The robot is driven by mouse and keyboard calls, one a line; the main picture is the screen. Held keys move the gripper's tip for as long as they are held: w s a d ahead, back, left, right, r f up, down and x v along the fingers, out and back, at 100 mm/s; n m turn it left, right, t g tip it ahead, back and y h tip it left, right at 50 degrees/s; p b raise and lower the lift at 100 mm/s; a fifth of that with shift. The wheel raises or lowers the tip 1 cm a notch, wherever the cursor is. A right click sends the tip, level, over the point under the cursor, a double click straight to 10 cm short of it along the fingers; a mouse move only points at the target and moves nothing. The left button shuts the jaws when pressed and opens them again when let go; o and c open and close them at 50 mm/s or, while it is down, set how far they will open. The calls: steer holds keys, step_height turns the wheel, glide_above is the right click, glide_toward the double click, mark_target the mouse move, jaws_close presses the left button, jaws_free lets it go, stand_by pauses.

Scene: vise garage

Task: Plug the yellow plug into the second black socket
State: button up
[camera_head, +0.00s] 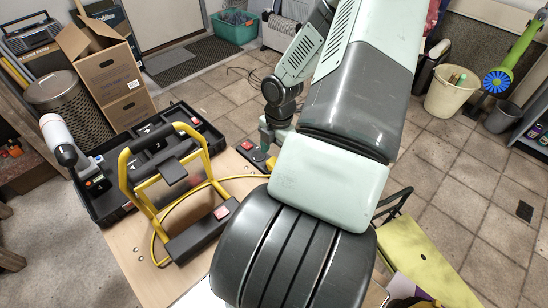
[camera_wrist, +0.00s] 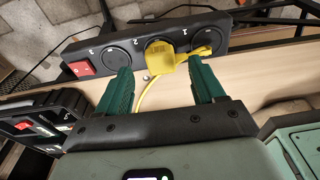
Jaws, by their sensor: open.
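The black socket strip (camera_wrist: 240,35) lies across the top of the wrist view, with sockets marked 3, 2 and 1 from left to right. The yellow plug (camera_wrist: 160,60) is at the middle socket, marked 2, and covers part of it; how deep it sits cannot be told. Its yellow cable (camera_wrist: 146,97) runs down over the bench. My gripper (camera_wrist: 165,77) is open, its green fingers apart on either side of the plug, with the plug just beyond the tips. In the head view the strip (camera_head: 252,156) is partly hidden behind my arm.
A yellow-framed work lamp (camera_head: 203,150) stands on the wooden bench (camera_head: 133,262), left of my arm. The yellow cable loops around it. A black organiser tray (camera_head: 105,203) lies behind it. The strip's red switch (camera_wrist: 82,68) is at its left end.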

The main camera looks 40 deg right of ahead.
step_height(320, 180, up, 8)
steer(key=shift+d+f, duration=0.15)
steer(key=shift+d, duration=0.3)
